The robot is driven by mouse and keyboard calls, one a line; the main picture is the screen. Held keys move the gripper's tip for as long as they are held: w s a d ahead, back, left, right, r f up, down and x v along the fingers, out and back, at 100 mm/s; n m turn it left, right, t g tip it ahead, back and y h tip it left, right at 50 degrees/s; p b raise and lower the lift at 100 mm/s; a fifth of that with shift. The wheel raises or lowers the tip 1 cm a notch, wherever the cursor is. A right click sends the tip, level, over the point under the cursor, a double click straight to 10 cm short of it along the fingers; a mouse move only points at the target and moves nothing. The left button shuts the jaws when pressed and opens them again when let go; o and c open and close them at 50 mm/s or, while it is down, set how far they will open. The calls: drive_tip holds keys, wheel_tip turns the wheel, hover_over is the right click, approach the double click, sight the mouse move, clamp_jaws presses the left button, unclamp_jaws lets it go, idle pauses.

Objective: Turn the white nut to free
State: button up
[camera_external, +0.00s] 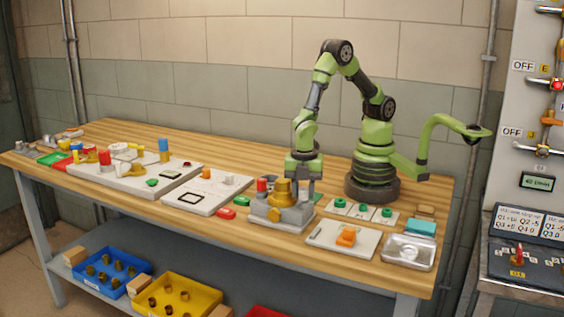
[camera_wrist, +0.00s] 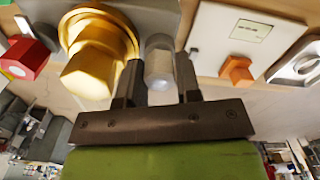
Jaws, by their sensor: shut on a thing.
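The white nut (camera_wrist: 159,62) is a pale, rounded upright piece in the wrist view, standing between the two fingers of my gripper (camera_wrist: 158,82). The fingers are shut on its sides. In the external view my gripper (camera_external: 304,188) points down behind the grey valve block (camera_external: 270,216), and the white nut is hidden there. A large gold hex fitting (camera_wrist: 92,58) stands just left of my left finger in the wrist view; it also tops the block in the external view (camera_external: 283,194). A red hex nut (camera_wrist: 27,58) stands further left. Any marking for the free position cannot be seen.
A white plate with an orange block (camera_external: 346,237) and a metal tray (camera_external: 408,251) lie right of the valve block. Green knobs (camera_external: 363,211) stand on a plate behind them. White boards (camera_external: 207,190) fill the left. Bare wood shows along the back.

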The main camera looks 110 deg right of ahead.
drive_tip(key=o, duration=0.9)
